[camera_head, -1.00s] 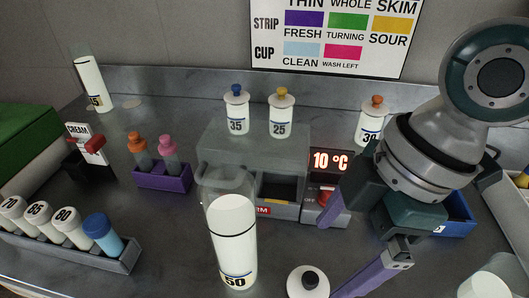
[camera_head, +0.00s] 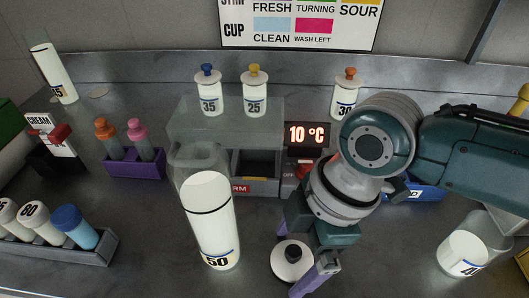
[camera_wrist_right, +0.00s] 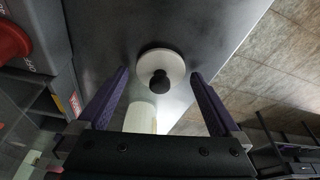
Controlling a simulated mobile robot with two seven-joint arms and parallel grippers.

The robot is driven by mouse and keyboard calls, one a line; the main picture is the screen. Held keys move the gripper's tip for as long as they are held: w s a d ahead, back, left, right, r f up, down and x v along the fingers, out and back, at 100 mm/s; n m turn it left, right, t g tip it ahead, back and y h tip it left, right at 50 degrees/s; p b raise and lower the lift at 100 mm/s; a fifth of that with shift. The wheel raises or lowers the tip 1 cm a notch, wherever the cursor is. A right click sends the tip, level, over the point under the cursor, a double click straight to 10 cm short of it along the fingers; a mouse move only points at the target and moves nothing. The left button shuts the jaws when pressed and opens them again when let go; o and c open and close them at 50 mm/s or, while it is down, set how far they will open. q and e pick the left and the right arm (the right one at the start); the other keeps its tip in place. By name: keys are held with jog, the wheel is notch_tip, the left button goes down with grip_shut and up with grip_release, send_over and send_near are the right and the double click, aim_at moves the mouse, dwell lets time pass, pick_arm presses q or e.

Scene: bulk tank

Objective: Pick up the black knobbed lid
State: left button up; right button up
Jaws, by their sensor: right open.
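The black knobbed lid (camera_head: 291,260) is a white disc with a black knob, lying on the grey counter right of the tall container marked 50 (camera_head: 212,225). It also shows in the right wrist view (camera_wrist_right: 160,68), ahead of and between the fingers. My right gripper (camera_head: 302,262) is open, with purple fingers on either side of the lid in the head view. In the right wrist view my right gripper (camera_wrist_right: 158,85) has nothing between its fingers but the view of the lid; I cannot tell the exact gap. My left gripper is not in view.
The grey unit with the 10 °C display (camera_head: 308,133) stands behind the lid. A clear container of white liquid (camera_head: 463,254) is at the right. A rack of capped tubes (camera_head: 104,247) is at the left. Counter in front of the lid is clear.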

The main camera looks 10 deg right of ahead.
jog(key=shift+c, duration=0.2)
jog(key=c, duration=1.2)
jog(key=shift+r, duration=0.1)
